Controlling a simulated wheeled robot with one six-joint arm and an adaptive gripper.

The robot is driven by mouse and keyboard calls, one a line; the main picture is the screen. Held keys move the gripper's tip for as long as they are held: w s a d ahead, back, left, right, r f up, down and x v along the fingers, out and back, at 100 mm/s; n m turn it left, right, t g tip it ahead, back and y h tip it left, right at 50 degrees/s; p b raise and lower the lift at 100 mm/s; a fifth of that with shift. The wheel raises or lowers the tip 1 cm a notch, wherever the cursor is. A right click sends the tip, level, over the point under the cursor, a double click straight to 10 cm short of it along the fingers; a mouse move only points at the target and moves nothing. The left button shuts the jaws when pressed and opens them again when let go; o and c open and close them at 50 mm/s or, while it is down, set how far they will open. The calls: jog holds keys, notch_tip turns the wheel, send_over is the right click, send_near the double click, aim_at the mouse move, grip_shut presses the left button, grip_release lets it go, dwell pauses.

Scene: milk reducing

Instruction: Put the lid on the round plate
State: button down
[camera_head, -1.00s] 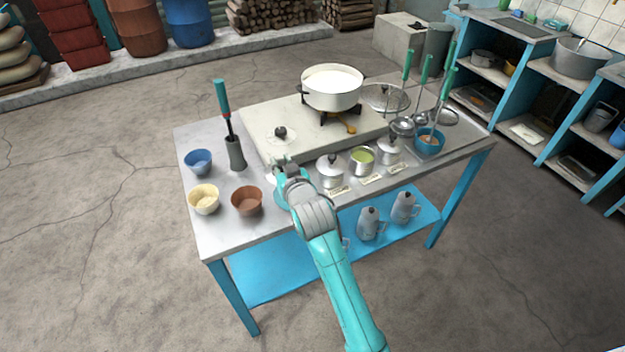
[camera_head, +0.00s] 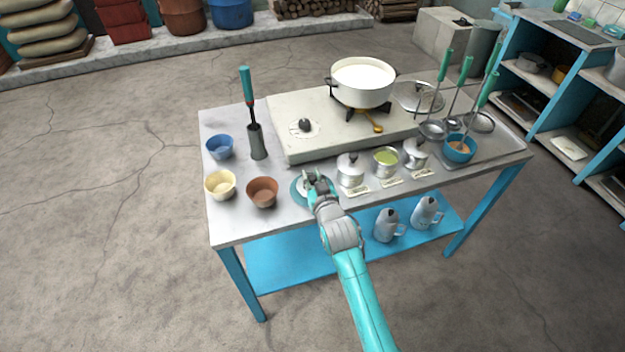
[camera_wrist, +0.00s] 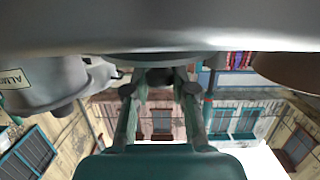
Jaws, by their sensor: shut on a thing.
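The round plate (camera_head: 297,198) is teal and lies near the front edge of the table, right of the brown bowl. The silver lid (camera_head: 302,187) is over this plate, partly hidden by my gripper (camera_head: 313,177). In the wrist view, my gripper (camera_wrist: 160,88) is shut on the lid's dark knob (camera_wrist: 159,76). The lid's grey rim (camera_wrist: 140,59) shows just above the knob in that picture. I cannot tell whether the lid touches the plate. A lidless silver canister (camera_head: 386,171) with green contents stands to the right.
Lidded canisters (camera_head: 351,177) and (camera_head: 415,160) another lidded canister stand beside the open one. A brown bowl (camera_head: 262,195), a cream bowl (camera_head: 220,188) and a blue bowl (camera_head: 219,147) stand left. A white pot (camera_head: 362,90) is on the stove behind.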

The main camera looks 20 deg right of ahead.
jog(key=shift+f, duration=0.55)
jog(key=shift+f, duration=0.1)
jog(key=c, duration=1)
grip_release()
jog(key=s+r, duration=0.1)
jog(key=s, duration=0.7)
jog(key=s+r, duration=0.1)
jog(key=s, duration=0.2)
jog(key=shift+s+a+r, duration=0.2)
jog(key=shift+s+r, duration=0.1)
jog(key=shift+s, duration=0.1)
